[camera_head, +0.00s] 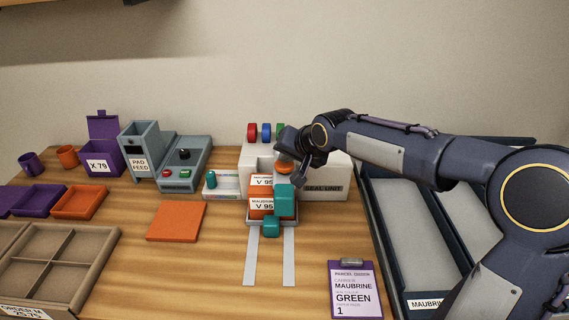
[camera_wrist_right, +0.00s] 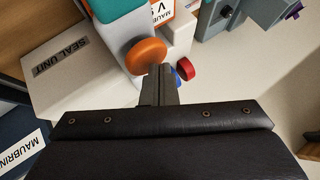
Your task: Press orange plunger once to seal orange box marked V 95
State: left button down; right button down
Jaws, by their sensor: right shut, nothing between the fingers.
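The orange plunger (camera_head: 284,168) is a round orange knob on the white seal unit (camera_head: 325,178). In the right wrist view the plunger (camera_wrist_right: 147,56) is a large orange disc just beyond my fingertips. The orange box marked V 95 (camera_head: 261,206) sits at the front of the seal unit, with teal parts (camera_head: 285,199) beside and before it. My right gripper (camera_head: 298,160) is right at the plunger from above; its fingers (camera_wrist_right: 160,74) are shut and empty. I cannot tell whether they touch the knob. My left gripper is out of view.
A purple box marked X 79 (camera_head: 98,163), the pad feed (camera_head: 140,150) and a button console (camera_head: 185,163) stand left. An orange square (camera_head: 176,221) lies on bare wood. Two pale rails (camera_head: 251,258) run forward. A purple clipboard (camera_head: 355,292) lies front right; dark trays (camera_head: 398,225) stand behind my arm.

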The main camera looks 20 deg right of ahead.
aim_at(287, 166)
jog(key=shift+f+b, duration=0.45)
jog(key=shift+f, duration=0.15)
jog(key=shift+s+f+b, duration=0.2)
jog(key=shift+f+b, duration=0.2)
jog(key=shift+f, duration=0.3)
dwell(0.7)
jog(key=shift+r, duration=0.1)
jog(key=shift+w+r+p, duration=0.15)
jog(key=shift+r+p, duration=0.7)
jog(key=shift+r, duration=0.7)
notch_tip(287, 166, up, 5)
jog(key=p, duration=0.4)
